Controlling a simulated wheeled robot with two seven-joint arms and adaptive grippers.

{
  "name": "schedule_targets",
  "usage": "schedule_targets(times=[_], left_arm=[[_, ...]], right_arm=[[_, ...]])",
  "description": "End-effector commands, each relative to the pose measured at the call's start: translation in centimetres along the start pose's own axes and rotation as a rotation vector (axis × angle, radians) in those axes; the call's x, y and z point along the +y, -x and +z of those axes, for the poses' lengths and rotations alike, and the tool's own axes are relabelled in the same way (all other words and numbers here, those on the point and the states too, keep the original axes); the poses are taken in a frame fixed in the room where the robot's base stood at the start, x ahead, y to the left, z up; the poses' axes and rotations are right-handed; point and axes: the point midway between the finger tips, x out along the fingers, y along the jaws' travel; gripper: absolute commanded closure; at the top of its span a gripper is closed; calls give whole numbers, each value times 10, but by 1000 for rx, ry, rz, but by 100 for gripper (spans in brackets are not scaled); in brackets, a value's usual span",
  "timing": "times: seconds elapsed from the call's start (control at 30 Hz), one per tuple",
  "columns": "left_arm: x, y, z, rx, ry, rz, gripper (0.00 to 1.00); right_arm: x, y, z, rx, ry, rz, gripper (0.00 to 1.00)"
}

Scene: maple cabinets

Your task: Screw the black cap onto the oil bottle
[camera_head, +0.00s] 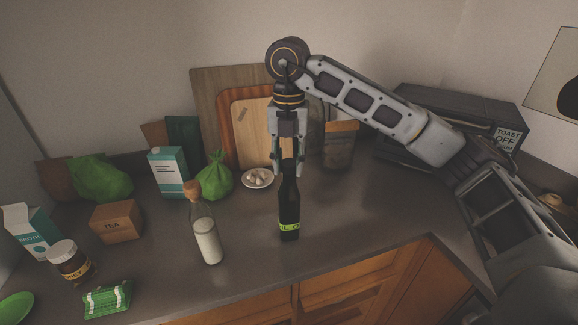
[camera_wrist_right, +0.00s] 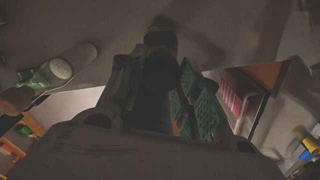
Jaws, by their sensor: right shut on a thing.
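The oil bottle (camera_head: 289,207) is dark with a yellow-green label and stands upright on the counter in the middle of the head view. My right gripper (camera_head: 289,171) points straight down over it, its fingers either side of the bottle's top. It is shut on the black cap (camera_head: 289,163), which looks in line with the neck; dark on dark, I cannot tell cap from neck or how far it is seated. In the right wrist view, the dark shape (camera_wrist_right: 158,85) runs between the green finger pads, with the bottle (camera_wrist_right: 160,40) beyond. My left gripper is not in view.
A corked glass bottle (camera_head: 207,232) stands left of the oil bottle. A toaster oven (camera_head: 440,105) stands back right. Counter right of the bottle is clear.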

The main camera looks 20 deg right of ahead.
Motion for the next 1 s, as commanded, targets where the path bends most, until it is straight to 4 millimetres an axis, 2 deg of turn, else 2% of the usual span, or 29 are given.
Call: schedule_targets(times=[1.0], left_arm=[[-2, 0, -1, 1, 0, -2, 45]], right_arm=[[2, -4, 0, 2, -509, -4, 77]])
